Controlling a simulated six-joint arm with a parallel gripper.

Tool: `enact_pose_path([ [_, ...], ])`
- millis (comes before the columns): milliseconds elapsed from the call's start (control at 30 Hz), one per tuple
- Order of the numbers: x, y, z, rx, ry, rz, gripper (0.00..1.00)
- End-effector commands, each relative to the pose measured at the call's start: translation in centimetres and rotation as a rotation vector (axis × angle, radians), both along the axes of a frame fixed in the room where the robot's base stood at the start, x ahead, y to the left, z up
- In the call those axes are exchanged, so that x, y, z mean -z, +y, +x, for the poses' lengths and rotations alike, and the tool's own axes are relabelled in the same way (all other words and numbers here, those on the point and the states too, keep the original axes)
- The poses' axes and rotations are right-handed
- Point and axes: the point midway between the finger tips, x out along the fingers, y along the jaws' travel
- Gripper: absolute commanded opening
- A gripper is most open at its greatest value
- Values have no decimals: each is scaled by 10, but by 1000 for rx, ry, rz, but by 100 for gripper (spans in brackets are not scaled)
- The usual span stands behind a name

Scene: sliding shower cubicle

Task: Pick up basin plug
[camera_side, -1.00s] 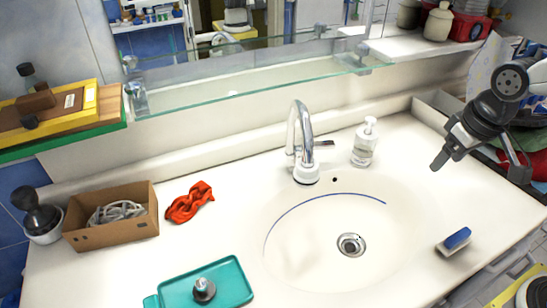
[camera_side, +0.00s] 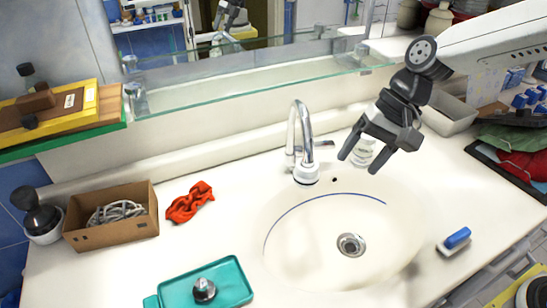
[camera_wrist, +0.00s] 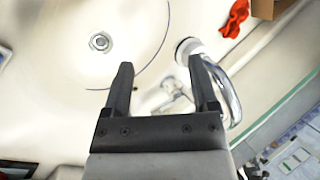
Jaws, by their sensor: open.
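A round metal piece with a knob (camera_side: 204,290), which looks like the basin plug, sits on a teal tray (camera_side: 240,276) at the front left of the counter. It does not show in the wrist view. My gripper (camera_side: 358,165) is open and empty, raised near the back right of the basin, far to the right of the plug. Its two fingers also show apart in the wrist view (camera_wrist: 160,66). The sink drain (camera_side: 351,245) is in the basin and also shows in the wrist view (camera_wrist: 99,41).
The chrome tap (camera_side: 305,150) stands left of my gripper. A red cloth (camera_side: 189,202), a cardboard box (camera_side: 112,218) and a blue brush (camera_side: 456,239) lie on the counter. A glass shelf (camera_side: 250,82) overhangs the back.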

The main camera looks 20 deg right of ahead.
Motion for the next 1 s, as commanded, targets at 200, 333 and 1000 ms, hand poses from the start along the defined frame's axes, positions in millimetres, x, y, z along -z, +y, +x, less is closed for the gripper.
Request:
enact_pose_path([
  [200,1,86,14,167,224,206,75],
  [333,1,136,18,261,377,314,75],
  [1000,33,279,14,528,912,560,75],
])
